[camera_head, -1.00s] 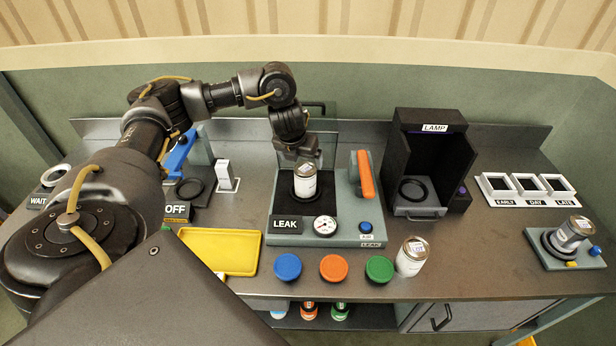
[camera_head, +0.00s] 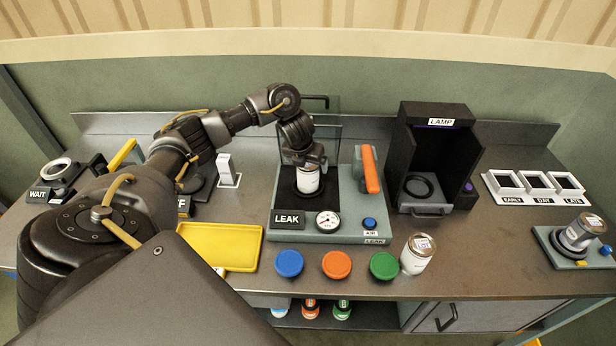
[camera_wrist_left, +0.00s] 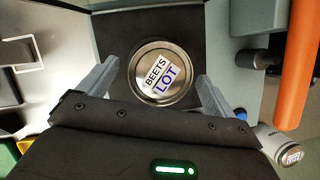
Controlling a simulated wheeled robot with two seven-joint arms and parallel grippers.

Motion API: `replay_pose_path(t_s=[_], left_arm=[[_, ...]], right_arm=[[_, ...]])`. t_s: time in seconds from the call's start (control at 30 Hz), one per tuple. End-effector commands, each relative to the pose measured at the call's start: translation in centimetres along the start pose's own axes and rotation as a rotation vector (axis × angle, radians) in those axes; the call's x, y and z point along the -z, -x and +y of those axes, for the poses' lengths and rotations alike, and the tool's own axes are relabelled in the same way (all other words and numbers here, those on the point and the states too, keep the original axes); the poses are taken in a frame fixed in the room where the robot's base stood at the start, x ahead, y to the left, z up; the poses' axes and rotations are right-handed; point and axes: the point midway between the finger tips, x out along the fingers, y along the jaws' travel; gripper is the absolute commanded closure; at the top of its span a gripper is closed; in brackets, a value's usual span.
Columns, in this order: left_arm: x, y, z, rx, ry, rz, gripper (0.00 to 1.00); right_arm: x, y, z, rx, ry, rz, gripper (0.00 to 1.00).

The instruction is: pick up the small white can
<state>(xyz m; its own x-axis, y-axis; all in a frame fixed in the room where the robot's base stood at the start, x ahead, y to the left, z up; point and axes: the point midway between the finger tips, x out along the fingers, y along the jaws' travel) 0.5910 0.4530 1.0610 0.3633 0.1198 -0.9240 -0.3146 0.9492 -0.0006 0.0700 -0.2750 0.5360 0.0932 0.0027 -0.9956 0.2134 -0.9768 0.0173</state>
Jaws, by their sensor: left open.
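A small white can (camera_head: 308,182) stands upright on the dark pad of the LEAK station. In the left wrist view its round metal lid (camera_wrist_left: 161,74) shows, with a label reading BEETS LOT. My left gripper (camera_head: 306,165) is over this can, pointing down, and hides part of its top. In the left wrist view the open left gripper (camera_wrist_left: 158,84) has one finger on each side of the lid, with gaps visible. A second white can (camera_head: 416,254) stands at the front edge, right of the green cap. My right gripper is not in view.
The LEAK station has an orange lever (camera_head: 370,170) close on the right and a gauge (camera_head: 327,222) in front. A black LAMP box (camera_head: 404,150) stands farther right. A yellow tray (camera_head: 222,262) lies front left. A tilted can (camera_head: 580,232) rests on a holder far right.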

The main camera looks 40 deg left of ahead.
Motion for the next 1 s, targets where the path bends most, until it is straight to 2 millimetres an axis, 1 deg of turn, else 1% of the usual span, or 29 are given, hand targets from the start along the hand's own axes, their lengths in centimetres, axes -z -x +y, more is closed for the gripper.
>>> replay_pose_path(t_s=[0.03, 0.17, 0.4, 0.43, 0.8, 0.9, 1.0], left_arm=[[0.1, -0.6, 0.0, -0.002, 0.001, 0.004, 0.09], [0.0, -1.7, 0.0, -0.001, 0.000, 0.002, 0.09], [0.0, -2.0, 0.0, 0.000, -0.001, -0.001, 0.09], [0.0, -2.0, 0.0, 0.000, -0.001, -0.001, 0.10], [0.0, -2.0, 0.0, -0.001, -0.001, -0.001, 0.58], [-0.1, -1.9, 0.0, 0.000, 0.000, -0.002, 0.70], [-0.1, -1.9, 0.0, 0.000, 0.000, -0.002, 0.70]], right_arm=[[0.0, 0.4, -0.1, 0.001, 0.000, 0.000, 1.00], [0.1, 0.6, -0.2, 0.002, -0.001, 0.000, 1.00], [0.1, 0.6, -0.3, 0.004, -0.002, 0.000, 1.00], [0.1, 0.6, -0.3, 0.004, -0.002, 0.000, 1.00], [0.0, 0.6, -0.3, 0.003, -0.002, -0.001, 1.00], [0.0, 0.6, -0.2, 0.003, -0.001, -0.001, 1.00], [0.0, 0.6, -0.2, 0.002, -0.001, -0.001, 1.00]])
